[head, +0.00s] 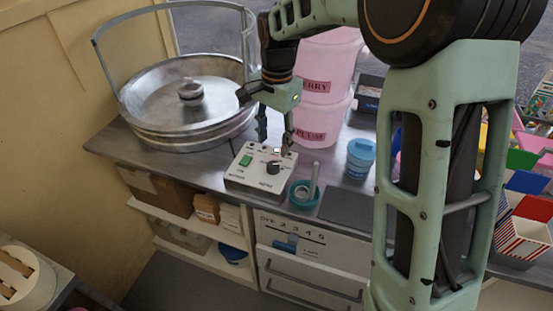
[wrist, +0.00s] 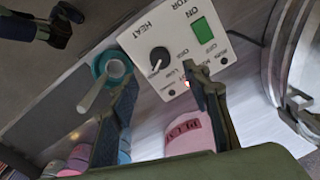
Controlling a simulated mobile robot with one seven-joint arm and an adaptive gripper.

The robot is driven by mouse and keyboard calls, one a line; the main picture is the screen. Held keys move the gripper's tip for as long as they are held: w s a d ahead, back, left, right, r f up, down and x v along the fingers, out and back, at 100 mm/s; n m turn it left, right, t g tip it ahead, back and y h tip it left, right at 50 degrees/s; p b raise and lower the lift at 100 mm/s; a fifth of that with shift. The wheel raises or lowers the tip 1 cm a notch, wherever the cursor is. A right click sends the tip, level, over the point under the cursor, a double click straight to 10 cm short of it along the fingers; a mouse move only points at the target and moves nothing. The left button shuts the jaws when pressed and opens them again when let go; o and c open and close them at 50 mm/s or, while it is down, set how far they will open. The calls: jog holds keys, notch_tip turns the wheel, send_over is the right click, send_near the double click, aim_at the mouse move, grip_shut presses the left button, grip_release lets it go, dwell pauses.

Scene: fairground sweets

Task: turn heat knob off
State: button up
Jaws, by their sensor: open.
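The heat knob (head: 273,167) is a dark round knob on the white control box (head: 262,183), beside a green switch (head: 246,160). The wrist view shows the heat knob (wrist: 159,56) with a pale pointer mark, near the word HEAT and small printed settings. I cannot tell for sure which setting it points to. The green switch (wrist: 203,31) also shows there. My gripper (head: 275,134) is open and empty above the back of the box. In the wrist view its fingers (wrist: 166,92) are spread apart, and the knob lies beyond them, untouched.
A large metal bowl (head: 150,125) with a clear guard stands left of the box. A teal cup (head: 303,199) holding a pale stick stands close to the box's right side. Pink tubs (head: 325,80) stand behind, and a blue tub (head: 360,158) stands to the right.

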aim_at(273, 164)
notch_tip(273, 164, down, 8)
jog(key=shift+w+a+f, duration=0.1)
jog(key=shift+w+f, duration=0.05)
jog(key=shift+f, duration=0.05)
jog(key=c, duration=1.2)
jog(key=shift+o, duration=0.2)
